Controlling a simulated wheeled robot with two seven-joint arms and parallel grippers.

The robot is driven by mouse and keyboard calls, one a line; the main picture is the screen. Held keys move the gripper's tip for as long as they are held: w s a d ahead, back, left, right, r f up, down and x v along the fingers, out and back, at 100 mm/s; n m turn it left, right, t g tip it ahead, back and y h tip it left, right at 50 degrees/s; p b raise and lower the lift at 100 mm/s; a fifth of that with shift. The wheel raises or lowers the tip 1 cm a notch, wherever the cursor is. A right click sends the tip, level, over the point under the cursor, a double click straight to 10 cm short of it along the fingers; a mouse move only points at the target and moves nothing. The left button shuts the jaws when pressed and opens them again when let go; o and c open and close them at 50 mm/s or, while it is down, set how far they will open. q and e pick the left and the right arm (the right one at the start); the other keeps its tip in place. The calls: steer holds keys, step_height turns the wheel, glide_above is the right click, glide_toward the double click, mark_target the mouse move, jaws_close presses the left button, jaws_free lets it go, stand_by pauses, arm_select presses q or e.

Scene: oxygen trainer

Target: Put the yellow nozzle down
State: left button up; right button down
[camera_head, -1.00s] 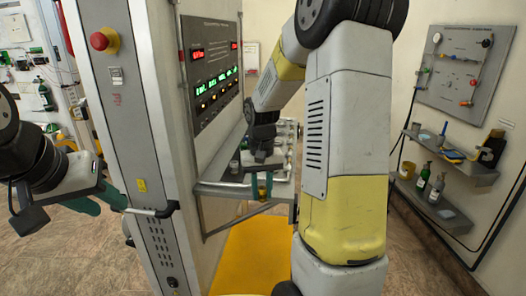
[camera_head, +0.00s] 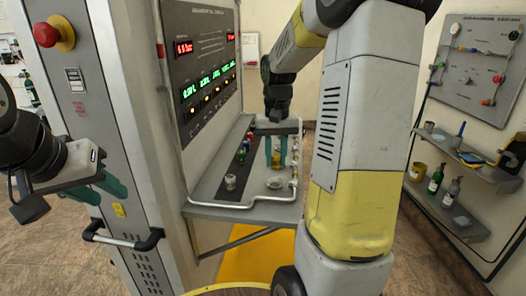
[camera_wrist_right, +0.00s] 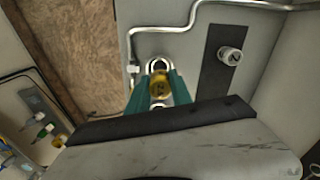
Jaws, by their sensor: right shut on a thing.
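The yellow nozzle (camera_wrist_right: 160,84) is between the teal fingers of my right gripper (camera_wrist_right: 160,94), which is shut on it. In the head view my right gripper (camera_head: 276,153) points down over the metal shelf of the console. The nozzle is small there, and I cannot tell whether it touches the shelf. A pale round fitting (camera_head: 276,182) lies on the shelf in front of the gripper. My left gripper (camera_head: 103,188) is at the left, its teal fingers apart and empty, beside the console's grey column.
The shelf (camera_head: 215,210) has a dark strip bearing a metal knob (camera_head: 231,181) and small coloured fittings (camera_head: 242,153). A metal pipe (camera_head: 297,170) runs along its edge. A console handle (camera_head: 120,240) juts out near my left gripper. Wall shelves with bottles (camera_head: 436,178) stand at the right.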

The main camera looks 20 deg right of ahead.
steer(key=w+d, duration=0.1)
steer(key=w, duration=0.2)
steer(key=w+d, duration=0.2)
steer(key=w, duration=0.2)
steer(key=w+d+f, duration=0.1)
steer(key=w+d, duration=0.1)
steer(key=w, duration=0.2)
steer(key=shift+d+f, duration=0.1)
steer(key=shift+d, duration=0.05)
steer(key=shift+f, duration=1.75)
steer(key=shift+f, duration=0.15)
steer(key=shift+f, duration=0.45)
steer(key=c, duration=1.1)
jaws_free()
steer(key=shift+c, duration=0.2)
